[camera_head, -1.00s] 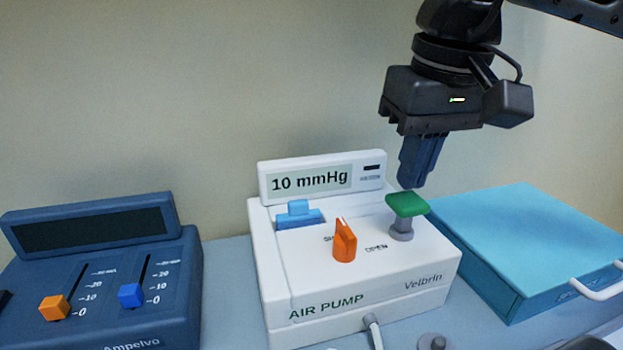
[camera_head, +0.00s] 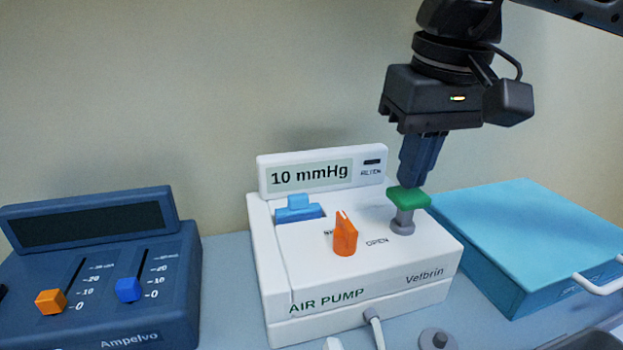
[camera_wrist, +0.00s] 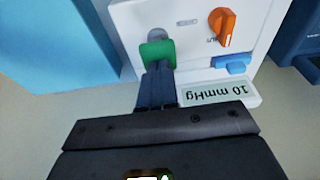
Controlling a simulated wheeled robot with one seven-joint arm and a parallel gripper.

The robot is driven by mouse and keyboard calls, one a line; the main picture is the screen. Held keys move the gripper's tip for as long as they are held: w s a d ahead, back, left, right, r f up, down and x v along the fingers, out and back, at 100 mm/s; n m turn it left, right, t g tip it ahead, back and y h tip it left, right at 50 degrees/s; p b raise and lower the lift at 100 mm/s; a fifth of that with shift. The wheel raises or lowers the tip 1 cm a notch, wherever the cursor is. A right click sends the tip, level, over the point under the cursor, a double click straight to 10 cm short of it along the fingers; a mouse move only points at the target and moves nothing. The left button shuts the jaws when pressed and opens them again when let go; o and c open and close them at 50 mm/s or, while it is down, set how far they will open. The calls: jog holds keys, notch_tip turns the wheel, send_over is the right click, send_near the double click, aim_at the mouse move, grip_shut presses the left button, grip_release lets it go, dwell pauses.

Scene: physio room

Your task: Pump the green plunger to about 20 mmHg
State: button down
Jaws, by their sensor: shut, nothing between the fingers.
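The white air pump (camera_head: 300,285) stands on the table, and its display (camera_head: 310,175) reads 10 mmHg. The green plunger (camera_head: 408,197) stands raised on its grey stem at the pump's right side. My gripper (camera_head: 412,184) is shut and empty, pointing down, with its fingertips at or just above the plunger's top; I cannot tell whether they touch. In the wrist view the fingertips (camera_wrist: 158,68) overlap the edge of the green plunger (camera_wrist: 158,52). The orange knob (camera_head: 345,236) points up towards the display. A blue rocker or switch (camera_head: 299,208) sits at the pump's left.
A dark blue device with two sliders (camera_head: 100,290) stands to the left. A light blue case (camera_head: 530,230) with a white handle lies close on the right. A hose (camera_head: 373,325) leaves the pump's front. A grey round knob (camera_head: 437,339) is near the front edge.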

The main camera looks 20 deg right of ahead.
jog(key=shift+f+b, duration=1.75)
jog(key=shift+r, duration=0.15)
jog(key=shift+r+p, duration=0.95)
jog(key=shift+r, duration=1.15)
jog(key=shift+r+p, duration=1.3)
jog(key=shift+r, duration=1.1)
